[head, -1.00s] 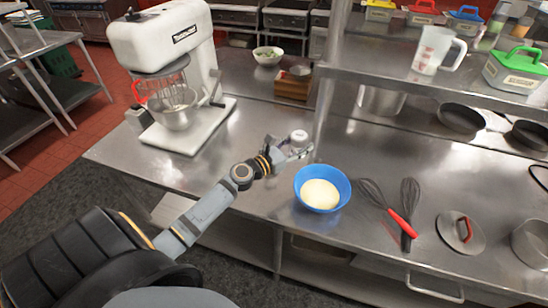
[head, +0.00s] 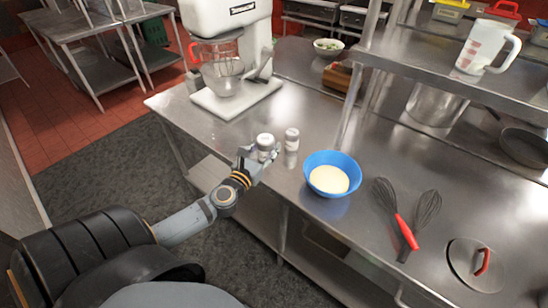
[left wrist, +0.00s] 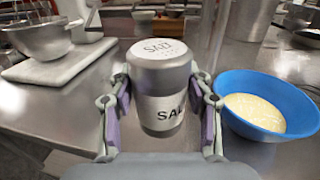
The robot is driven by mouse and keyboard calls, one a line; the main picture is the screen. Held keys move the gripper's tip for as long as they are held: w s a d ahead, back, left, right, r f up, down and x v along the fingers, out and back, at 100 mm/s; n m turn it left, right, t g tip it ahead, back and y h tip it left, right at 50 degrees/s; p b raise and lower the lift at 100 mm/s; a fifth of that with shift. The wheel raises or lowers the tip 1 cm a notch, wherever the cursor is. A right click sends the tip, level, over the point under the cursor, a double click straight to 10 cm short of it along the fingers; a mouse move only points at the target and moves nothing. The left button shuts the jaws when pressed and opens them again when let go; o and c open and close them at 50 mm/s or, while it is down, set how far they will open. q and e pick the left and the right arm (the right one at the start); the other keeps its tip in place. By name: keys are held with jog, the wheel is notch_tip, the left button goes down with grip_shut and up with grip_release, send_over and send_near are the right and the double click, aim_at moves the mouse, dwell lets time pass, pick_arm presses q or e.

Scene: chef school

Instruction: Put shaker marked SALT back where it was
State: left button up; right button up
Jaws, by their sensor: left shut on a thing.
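My left gripper (head: 262,152) is shut on the SALT shaker (head: 265,141), a small white-topped grey shaker. My right gripper is not in view.
A blue bowl (head: 312,178) with pale contents stands right of the shakers. Two whisks (head: 405,225) and a lid (head: 474,264) lie farther right. A stand mixer (head: 235,100) is behind to the left. A shelf post (head: 350,115) rises behind the second shaker.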

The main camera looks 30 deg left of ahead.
pick_arm(q)
jog(key=w+f+b, duration=0.1)
jog(key=w+f, duration=0.1)
jog(key=w+a+f+b, duration=0.1)
jog(key=w+f, duration=0.1)
jog(key=w, duration=0.1)
jog(key=w+a+f+b, duration=0.1)
jog(key=w+f, duration=0.2)
jog(key=shift+w, duration=0.15)
jog(key=f+b, duration=0.4)
jog(key=shift+w, duration=0.35)
jog(key=shift+a+r, duration=0.1)
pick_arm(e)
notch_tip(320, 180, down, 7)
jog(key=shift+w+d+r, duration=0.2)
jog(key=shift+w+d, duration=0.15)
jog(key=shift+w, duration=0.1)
